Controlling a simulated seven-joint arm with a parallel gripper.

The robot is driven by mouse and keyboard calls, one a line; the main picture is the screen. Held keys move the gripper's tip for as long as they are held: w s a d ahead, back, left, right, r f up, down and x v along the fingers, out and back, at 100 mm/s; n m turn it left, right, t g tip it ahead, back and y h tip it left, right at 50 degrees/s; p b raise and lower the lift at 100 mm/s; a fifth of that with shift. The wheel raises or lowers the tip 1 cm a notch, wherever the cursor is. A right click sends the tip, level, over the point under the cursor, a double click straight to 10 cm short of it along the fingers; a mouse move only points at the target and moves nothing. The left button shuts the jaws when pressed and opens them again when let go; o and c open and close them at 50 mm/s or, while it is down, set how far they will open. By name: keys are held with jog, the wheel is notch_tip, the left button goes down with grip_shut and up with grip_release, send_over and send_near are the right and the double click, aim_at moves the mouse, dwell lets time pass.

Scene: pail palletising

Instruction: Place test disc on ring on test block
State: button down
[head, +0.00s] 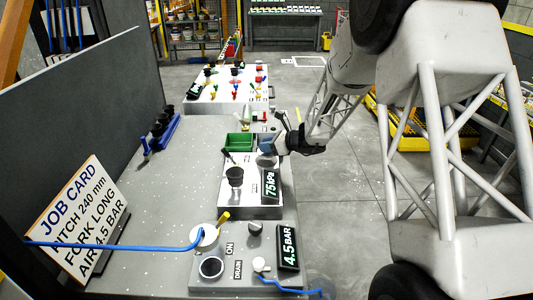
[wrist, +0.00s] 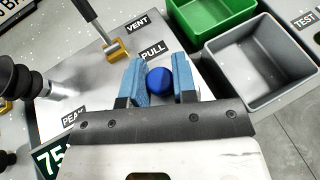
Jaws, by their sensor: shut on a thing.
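My gripper (wrist: 160,82) has blue fingers shut on a blue round piece (wrist: 159,81), seen from above. It sits over a pale block (wrist: 85,85), close to the PULL label. I cannot tell whether this piece is the test disc or a knob on the block, or whether it touches the block. In the head view my gripper (head: 266,144) is at the far end of the block (head: 244,200) with the 75 kPa display (head: 270,186); the held piece is not clear there. I cannot make out the ring for certain.
A black bellows cup (wrist: 32,85) stands left of my gripper. A lever with a yellow base (wrist: 114,48) stands by VENT. A green bin (wrist: 208,42) and grey bin (wrist: 290,98) lie right. Nearer are the 4.5 BAR display (head: 288,247) and blue hose (head: 130,246).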

jog(key=shift+w+f, duration=0.1)
dwell(0.3)
jog(key=shift+f, duration=1.7)
jog(key=shift+f, duration=0.1)
jog(key=c, duration=0.9)
grip_release()
jog(key=shift+v, duration=0.75)
jog(key=v, duration=1)
jog(key=shift+d, duration=0.2)
